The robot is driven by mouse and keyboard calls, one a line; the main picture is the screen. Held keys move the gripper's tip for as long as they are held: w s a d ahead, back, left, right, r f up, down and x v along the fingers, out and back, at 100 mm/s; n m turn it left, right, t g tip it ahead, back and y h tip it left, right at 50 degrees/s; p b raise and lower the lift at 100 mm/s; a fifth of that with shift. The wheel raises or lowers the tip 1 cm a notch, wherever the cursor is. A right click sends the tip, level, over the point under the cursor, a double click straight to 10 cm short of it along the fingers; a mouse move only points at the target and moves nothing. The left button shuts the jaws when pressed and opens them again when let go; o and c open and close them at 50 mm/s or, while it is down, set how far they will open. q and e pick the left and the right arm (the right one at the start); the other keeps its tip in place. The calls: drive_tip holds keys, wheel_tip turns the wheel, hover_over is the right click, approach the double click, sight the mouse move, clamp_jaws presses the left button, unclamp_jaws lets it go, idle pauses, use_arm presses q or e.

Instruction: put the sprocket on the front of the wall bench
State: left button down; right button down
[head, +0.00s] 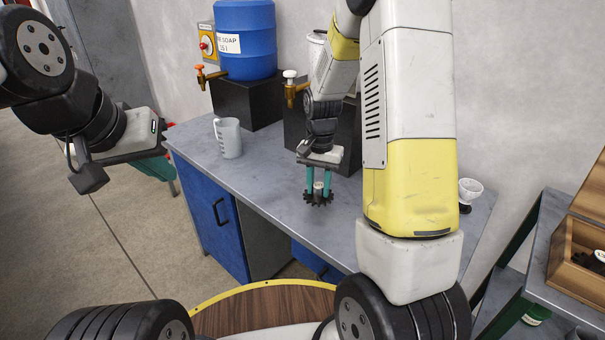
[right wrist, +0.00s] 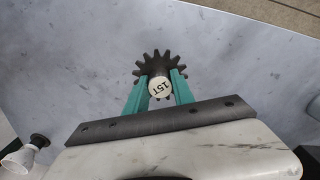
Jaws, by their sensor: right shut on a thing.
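The sprocket (head: 318,198) is a dark toothed wheel with a pale hub cap. In the right wrist view the sprocket (right wrist: 158,65) shows "15T" on the cap. My right gripper (head: 318,186) has teal fingers shut on the hub, with the teeth beyond the fingertips. It is over the grey top of the wall bench (head: 262,183), near its front edge. I cannot tell whether the sprocket touches the top. My left gripper (head: 165,143) is off to the left, away from the bench, and its fingers are not clearly seen.
A small white cup-like thing (head: 470,190) is at the right end. The bench top around the sprocket is clear. A wooden box (head: 575,265) stands at far right.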

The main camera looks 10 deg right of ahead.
sight(314, 188)
drive_tip(key=w, duration=0.4)
drive_tip(key=shift+w+a+f, duration=0.15)
drive_tip(key=shift+w+f, duration=0.05)
drive_tip(key=shift+w, duration=0.15)
drive_tip(key=shift+f, duration=1.75)
drive_tip(key=shift+f, duration=0.1)
drive_tip(key=c, duration=1.1)
unclamp_jaws()
